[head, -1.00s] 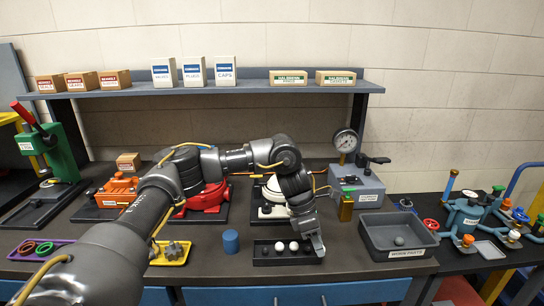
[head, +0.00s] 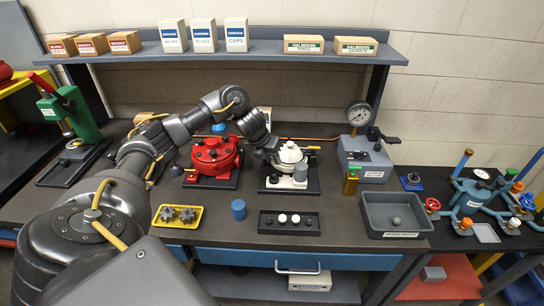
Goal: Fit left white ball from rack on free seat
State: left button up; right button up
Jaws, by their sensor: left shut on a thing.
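My left gripper (head: 276,160) is at the left side of the white pump (head: 291,153), which stands behind the rack on a dark plate. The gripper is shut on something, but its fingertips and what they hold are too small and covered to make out. I cannot tell which seat is free. My right gripper is not in view.
A red pump (head: 214,156) stands left of the white one. A blue cylinder (head: 238,210) and a yellow tray (head: 178,229) of gears lie left of the rack. A grey tray (head: 396,235) holding a grey ball and a gauge unit (head: 362,160) stand at right.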

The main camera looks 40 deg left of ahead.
aim_at(275, 175)
pick_arm(q)
jog(key=shift+f+b, duration=1.7)
jog(key=shift+f, duration=0.5)
jog(key=shift+f+b, duration=0.3)
jog(key=shift+f, duration=0.25)
jog(key=o, duration=1)
jog(key=shift+o, duration=0.2)
jog(key=shift+r, duration=0.1)
notch_tip(275, 175, up, 6)
jog(key=p, duration=0.5)
jog(key=shift+s, duration=0.1)
